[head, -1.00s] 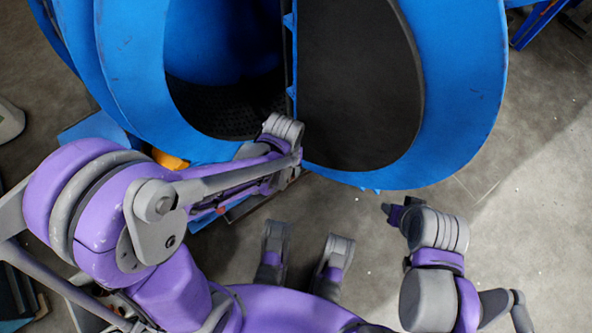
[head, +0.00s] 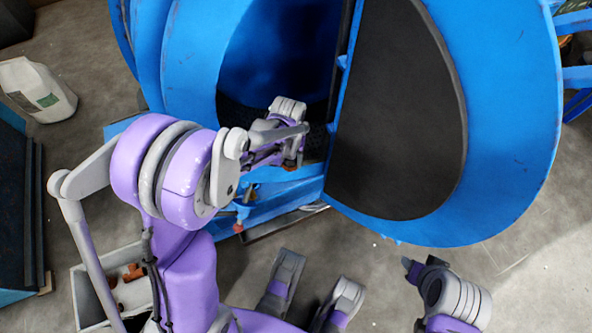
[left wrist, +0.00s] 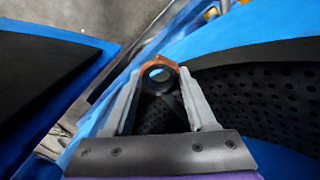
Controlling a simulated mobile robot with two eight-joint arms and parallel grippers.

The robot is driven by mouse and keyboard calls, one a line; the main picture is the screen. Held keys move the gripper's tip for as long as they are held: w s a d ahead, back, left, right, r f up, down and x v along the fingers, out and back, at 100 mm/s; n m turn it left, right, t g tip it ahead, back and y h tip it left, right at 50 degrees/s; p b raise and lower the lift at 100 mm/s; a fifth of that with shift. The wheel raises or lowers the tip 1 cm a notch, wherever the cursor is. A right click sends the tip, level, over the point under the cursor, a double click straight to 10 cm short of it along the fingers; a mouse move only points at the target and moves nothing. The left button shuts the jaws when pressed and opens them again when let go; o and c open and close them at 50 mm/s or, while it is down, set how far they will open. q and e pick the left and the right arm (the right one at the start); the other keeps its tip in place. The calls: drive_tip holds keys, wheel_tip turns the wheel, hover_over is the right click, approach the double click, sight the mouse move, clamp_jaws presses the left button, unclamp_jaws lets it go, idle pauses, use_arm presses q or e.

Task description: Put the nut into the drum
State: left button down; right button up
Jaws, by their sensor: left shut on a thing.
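The blue drum (head: 188,70) fills the top middle of the head view, its dark mouth exposed and its door (head: 395,110) swung open to the right. My left gripper (left wrist: 160,80) is shut on the nut (left wrist: 151,68), an orange-brown ring, held between the fingertips. In the left wrist view, the drum's perforated dark inside (left wrist: 265,95) shows to the right. In the head view my left wrist is at the lower edge of the mouth; the nut is hidden there. My right gripper (head: 411,268) is low on the right, away from the drum; its jaws are unclear.
A grey bin (head: 82,300) with several orange-brown pieces stands at the lower left. A white container (head: 38,90) and a dark blue-edged panel (head: 18,205) are at the left. The floor (head: 520,275) at the lower right is clear.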

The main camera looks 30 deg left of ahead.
use_arm(q)
drive_tip(key=w+a, duration=0.6)
drive_tip(key=a, duration=0.1)
drive_tip(key=shift+w+a, duration=0.3)
drive_tip(key=shift+a, duration=0.1)
drive_tip(key=shift+c, duration=0.6)
unclamp_jaws()
wheel_tip(320, 180, up, 11)
drive_tip(key=p, duration=0.2)
drive_tip(key=shift+p, duration=0.3)
drive_tip(key=shift+s+d, duration=0.1)
drive_tip(key=s+d+r+p, duration=0.2)
drive_tip(key=s+d+p, duration=0.2)
drive_tip(key=s+d, duration=1.2)
drive_tip(key=d, duration=0.3)
drive_tip(key=shift+s+d+r, duration=0.35)
drive_tip(key=shift+s+r, duration=0.05)
